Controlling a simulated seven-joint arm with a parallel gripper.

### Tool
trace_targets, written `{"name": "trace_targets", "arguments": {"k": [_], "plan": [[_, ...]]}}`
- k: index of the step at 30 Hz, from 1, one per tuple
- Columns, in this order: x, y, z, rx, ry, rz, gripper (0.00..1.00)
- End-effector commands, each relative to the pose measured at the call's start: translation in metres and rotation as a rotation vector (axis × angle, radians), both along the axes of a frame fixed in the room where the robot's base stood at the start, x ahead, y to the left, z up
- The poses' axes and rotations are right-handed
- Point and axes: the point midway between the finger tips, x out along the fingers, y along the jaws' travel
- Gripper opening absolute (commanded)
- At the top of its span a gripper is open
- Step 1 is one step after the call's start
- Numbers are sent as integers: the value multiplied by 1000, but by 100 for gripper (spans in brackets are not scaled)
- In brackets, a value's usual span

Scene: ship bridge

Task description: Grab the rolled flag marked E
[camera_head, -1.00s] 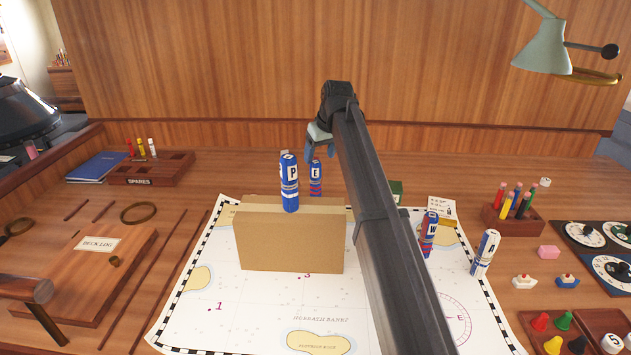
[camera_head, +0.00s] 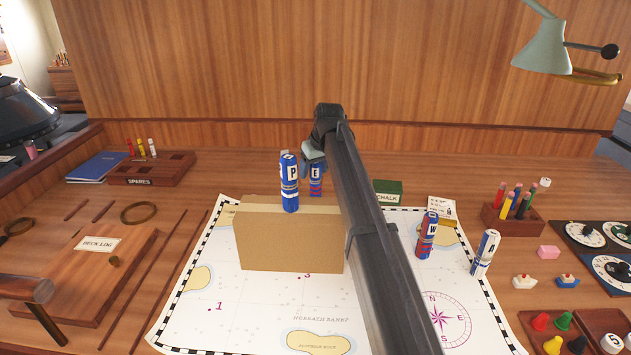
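The rolled flag marked E (camera_head: 315,183) is a blue roll with a white letter patch and red and white bands. It stands upright behind the cardboard box (camera_head: 290,241), which hides its lower part. My gripper (camera_head: 314,163) is at the top of the E flag, reaching down from behind my arm. Its fingers overlap the flag's upper end, and I cannot tell whether they are closed on it. A similar flag marked P (camera_head: 289,184) stands just left, on top of the box.
Flags marked W (camera_head: 427,236) and A (camera_head: 485,253) stand at the right on the chart (camera_head: 235,314). A green chalk box (camera_head: 388,191) and a pencil block (camera_head: 512,218) are behind them. The spares rack (camera_head: 150,170) is at the left.

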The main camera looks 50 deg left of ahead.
Motion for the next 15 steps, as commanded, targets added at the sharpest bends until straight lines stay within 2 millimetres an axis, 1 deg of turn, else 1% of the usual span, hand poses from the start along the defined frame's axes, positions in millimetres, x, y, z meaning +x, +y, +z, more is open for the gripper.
{"name": "trace_targets", "arguments": {"k": [1,2,15], "plan": [[0,0,0,0,0,0,60],[0,0,0,0,0,0,57],[0,0,0,0,0,0,15]]}}
